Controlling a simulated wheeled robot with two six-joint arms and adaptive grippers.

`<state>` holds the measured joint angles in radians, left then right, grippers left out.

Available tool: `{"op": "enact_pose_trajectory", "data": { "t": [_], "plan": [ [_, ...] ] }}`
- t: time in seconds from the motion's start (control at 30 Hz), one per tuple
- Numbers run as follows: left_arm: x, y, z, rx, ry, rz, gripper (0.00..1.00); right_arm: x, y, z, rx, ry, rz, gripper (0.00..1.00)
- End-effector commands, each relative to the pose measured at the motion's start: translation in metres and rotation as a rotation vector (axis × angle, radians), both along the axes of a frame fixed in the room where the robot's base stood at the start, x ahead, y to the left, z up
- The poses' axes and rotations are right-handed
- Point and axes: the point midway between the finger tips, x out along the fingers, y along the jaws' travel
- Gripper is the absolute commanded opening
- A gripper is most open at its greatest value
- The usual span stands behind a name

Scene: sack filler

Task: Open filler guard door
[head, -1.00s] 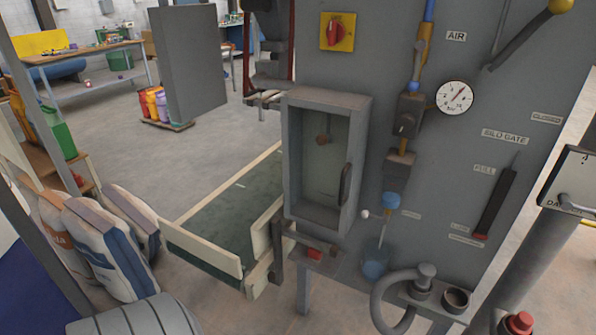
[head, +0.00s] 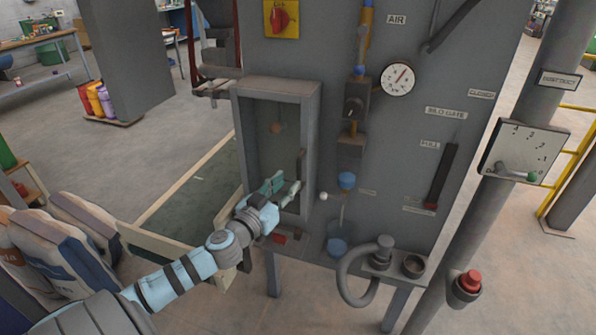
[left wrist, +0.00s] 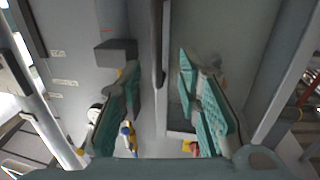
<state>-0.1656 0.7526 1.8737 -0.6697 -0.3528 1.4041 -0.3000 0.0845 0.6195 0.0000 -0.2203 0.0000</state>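The filler guard door (head: 268,150) is a grey-framed, see-through panel on the front of the grey machine. It looks closed. Its dark upright handle (head: 300,166) is on the door's right side. My left gripper (head: 283,187) is in front of the door's lower right part, just below the handle in the head view. Its teal-padded fingers are apart and empty. In the left wrist view the dark handle bar (left wrist: 157,45) lies between the open fingers (left wrist: 163,100), in line with the gap. I cannot tell whether anything touches. My right gripper is not in view.
To the door's right are a pressure gauge (head: 397,79), a blue-capped fitting (head: 346,181) and a curved grey hose (head: 350,285). A red button (head: 470,281) stands at lower right. Filled sacks (head: 55,250) lean at lower left.

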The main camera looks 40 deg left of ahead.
Motion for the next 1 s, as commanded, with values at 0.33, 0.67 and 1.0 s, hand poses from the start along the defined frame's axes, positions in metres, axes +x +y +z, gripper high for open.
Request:
{"op": "enact_pose_trajectory", "data": {
  "t": [0.33,0.67,1.0],
  "plan": [
    [0.062,0.008,0.007,-0.002,-0.002,-0.002,0.31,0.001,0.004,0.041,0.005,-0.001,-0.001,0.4],
    [0.065,0.008,0.003,0.001,-0.001,-0.003,0.27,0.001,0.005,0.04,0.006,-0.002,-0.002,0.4],
    [0.065,0.008,0.004,0.001,-0.001,-0.003,0.0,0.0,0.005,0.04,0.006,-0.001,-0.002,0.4]
  ]
}}
